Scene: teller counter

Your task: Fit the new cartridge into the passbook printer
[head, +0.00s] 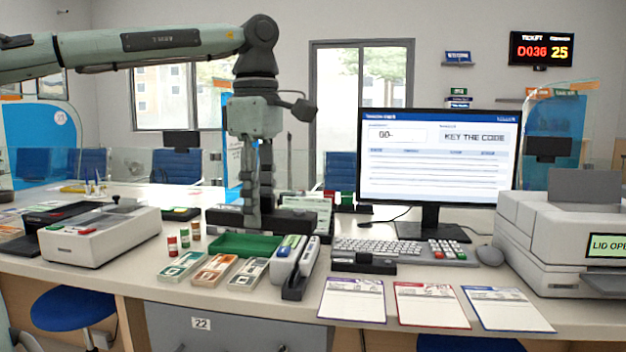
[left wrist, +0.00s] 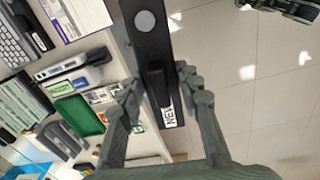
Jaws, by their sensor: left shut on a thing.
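My left gripper (head: 255,205) points down over the counter and is shut on a long black cartridge (head: 290,222). In the left wrist view the cartridge (left wrist: 150,55) lies between the two fingers (left wrist: 160,88), with a white NEW label and a round grey spot on it. In the head view the cartridge is level, above the green tray's back edge. The white passbook printer (head: 520,235) stands at the far right, well apart from the gripper. Its small screen reads LID OPE, cut by the frame edge, and a grey panel stands up on top. Its inside is hidden.
The monitor (head: 438,155), keyboard (head: 385,246) and mouse (head: 489,255) lie between gripper and printer. A green tray (head: 240,246), small bottles and a stapler-like device (head: 300,268) stand near the gripper. Three forms (head: 430,304) lie along the front edge.

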